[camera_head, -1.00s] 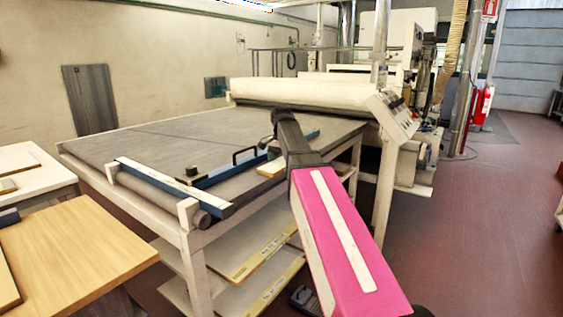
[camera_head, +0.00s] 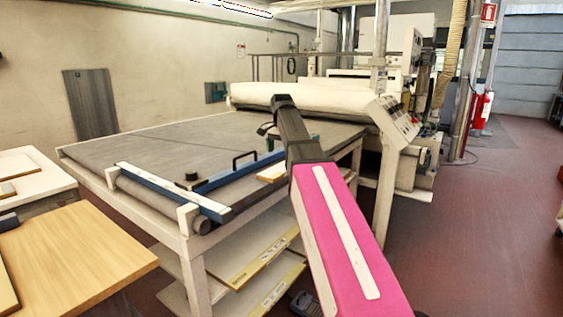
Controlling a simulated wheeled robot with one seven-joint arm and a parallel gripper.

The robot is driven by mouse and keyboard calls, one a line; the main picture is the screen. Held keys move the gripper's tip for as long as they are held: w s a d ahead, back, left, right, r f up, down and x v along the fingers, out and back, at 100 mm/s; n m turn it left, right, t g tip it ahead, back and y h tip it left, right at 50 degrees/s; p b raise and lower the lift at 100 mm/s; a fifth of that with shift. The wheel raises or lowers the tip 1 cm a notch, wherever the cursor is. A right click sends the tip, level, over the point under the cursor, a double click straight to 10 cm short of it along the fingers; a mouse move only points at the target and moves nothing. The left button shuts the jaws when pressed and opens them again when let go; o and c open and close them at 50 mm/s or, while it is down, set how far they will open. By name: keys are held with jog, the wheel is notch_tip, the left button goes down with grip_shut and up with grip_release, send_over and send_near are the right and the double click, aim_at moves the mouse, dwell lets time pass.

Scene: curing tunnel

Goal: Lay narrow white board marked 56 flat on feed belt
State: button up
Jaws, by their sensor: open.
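The feed belt (camera_head: 150,152) is a wide grey surface on a white frame, running to a white roller at its far end. I cannot read a 56 on any board. A short pale board (camera_head: 272,173) lies at the belt's near right edge beside a blue bar. White boards (camera_head: 38,176) lie on the left table, and pale boards with yellow marked edges (camera_head: 255,262) lie on the shelf under the belt. My gripper (camera_head: 266,130) is mostly hidden behind my dark forearm, over the belt's right part. It is open, and I see nothing held.
A blue bar with a white top (camera_head: 170,188) crosses the belt's near end. Another blue bar (camera_head: 238,172) with a black handle runs along the right side. A wooden table (camera_head: 75,250) stands at the near left.

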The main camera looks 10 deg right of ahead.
aim_at(282, 168)
notch_tip(282, 168, up, 5)
jog(key=shift+f, duration=6.05)
jog(key=c, duration=0.9)
jog(key=shift+o, duration=0.2)
jog(key=shift+r, duration=0.1)
